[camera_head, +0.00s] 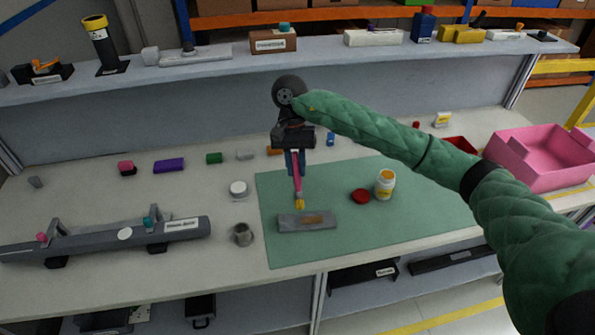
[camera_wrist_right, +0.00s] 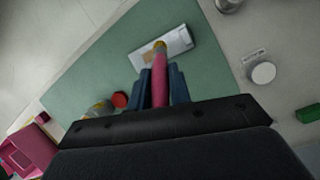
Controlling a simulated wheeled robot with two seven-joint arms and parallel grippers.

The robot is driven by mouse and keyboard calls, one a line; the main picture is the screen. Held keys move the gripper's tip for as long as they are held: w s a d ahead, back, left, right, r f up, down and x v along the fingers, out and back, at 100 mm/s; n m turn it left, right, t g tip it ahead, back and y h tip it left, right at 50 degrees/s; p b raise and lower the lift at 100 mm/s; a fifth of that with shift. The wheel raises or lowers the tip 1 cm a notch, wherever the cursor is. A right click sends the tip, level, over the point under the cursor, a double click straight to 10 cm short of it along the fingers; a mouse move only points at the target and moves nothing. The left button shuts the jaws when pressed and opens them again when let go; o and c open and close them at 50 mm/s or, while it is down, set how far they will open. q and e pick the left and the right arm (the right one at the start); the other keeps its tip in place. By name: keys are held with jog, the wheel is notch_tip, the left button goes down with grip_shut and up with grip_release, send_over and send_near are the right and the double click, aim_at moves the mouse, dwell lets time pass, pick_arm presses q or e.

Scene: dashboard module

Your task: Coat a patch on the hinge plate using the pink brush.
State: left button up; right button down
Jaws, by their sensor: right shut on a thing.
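My right gripper (camera_head: 296,164) is shut on the pink brush (camera_head: 297,183), which points down with its yellow tip lowest. The grey hinge plate (camera_head: 290,224) lies flat on the green mat (camera_head: 425,225), with a brownish patch (camera_head: 313,219) on its top. The brush tip is at the plate's far edge in the head view; I cannot tell if it touches. In the right wrist view the brush (camera_wrist_right: 159,80) sits between the fingers, its tip over the plate (camera_wrist_right: 180,45). My left gripper is not in view.
An open jar (camera_head: 386,186) with orange contents stands right of the plate, beside a red lid (camera_head: 361,196). A grey cup (camera_head: 243,235) and a white round piece (camera_head: 238,188) stand left of the mat. A pink crate (camera_head: 540,158) is at the right. The mat's front is clear.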

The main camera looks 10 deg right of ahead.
jog(key=shift+d+r, duration=0.1)
jog(key=shift+r, duration=0.6)
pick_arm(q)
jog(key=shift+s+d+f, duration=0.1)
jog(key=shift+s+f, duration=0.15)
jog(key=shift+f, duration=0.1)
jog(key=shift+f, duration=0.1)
pick_arm(e)
jog(key=shift+f, duration=0.2)
jog(key=shift+f+b, duration=0.1)
jog(key=shift+b, duration=0.35)
jog(key=shift+f+b, duration=0.2)
jog(key=shift+b, duration=0.4)
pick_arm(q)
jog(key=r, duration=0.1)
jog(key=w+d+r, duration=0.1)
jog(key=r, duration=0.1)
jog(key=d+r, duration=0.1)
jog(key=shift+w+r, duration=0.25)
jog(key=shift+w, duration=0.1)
